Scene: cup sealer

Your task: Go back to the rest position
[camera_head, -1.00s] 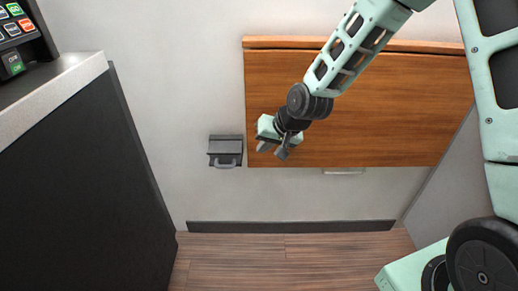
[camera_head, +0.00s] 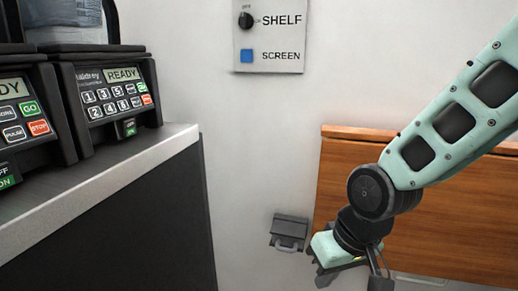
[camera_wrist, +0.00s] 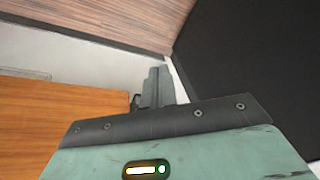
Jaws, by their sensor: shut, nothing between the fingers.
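My gripper (camera_head: 352,278) hangs at the lower right of the head view, at the end of my mint-green arm, in front of the wooden panel. Its fingertips are near or past the bottom edge there. In the wrist view my gripper's grey fingers (camera_wrist: 157,86) are together with nothing between them. The gripper touches nothing that I can see.
The wooden panel (camera_head: 450,225) is on the wall behind my arm. A small grey handled box (camera_head: 290,230) is on the wall left of the gripper. A dark counter (camera_head: 110,225) with keypad machines (camera_head: 110,95) stands at left. A SHELF/SCREEN switch plate (camera_head: 268,38) is above.

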